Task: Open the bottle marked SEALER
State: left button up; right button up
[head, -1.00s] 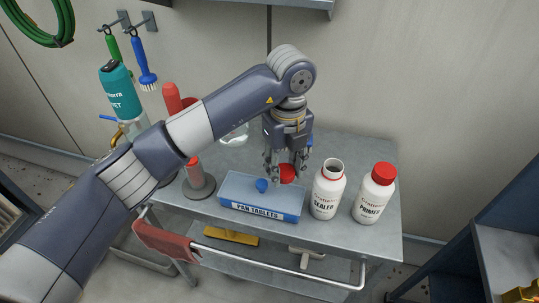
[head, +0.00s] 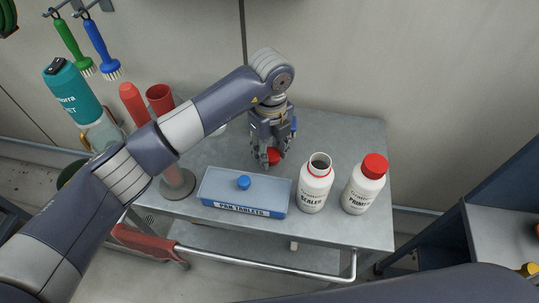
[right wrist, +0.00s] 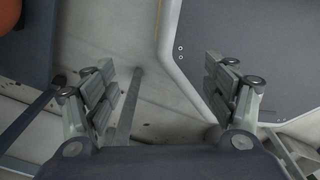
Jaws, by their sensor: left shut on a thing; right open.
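The SEALER bottle (head: 315,186) stands upright on the metal cart, a white bottle with its mouth open and no cap on it. My left gripper (head: 269,160) points down over the cart, left of the bottle and behind the blue box, shut on a red cap (head: 273,156). The cap is apart from the bottle; whether it touches the cart top I cannot tell. The PRIMER bottle (head: 362,190) stands to the right with its red cap on. In the right wrist view my right gripper (right wrist: 160,98) is open and empty, away from the bottles.
A blue PAN TABLETS box (head: 243,190) with a blue knob stands at the cart's front. Red cylinders (head: 160,103) and a teal bottle (head: 73,91) are at the left. The cart top (head: 340,134) is bare behind the bottles. A shelf unit (head: 490,222) stands at right.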

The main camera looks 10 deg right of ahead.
aim_at(270, 154)
pick_arm(q)
notch_tip(270, 154, down, 3)
jog(key=shift+r, duration=0.2)
jog(key=shift+f, duration=0.55)
jog(key=o, duration=1.1)
jog(key=shift+r, duration=0.1)
jog(key=shift+o, duration=0.3)
pick_arm(e)
jog(key=shift+w+r, duration=0.25)
jog(key=shift+w, duration=0.45)
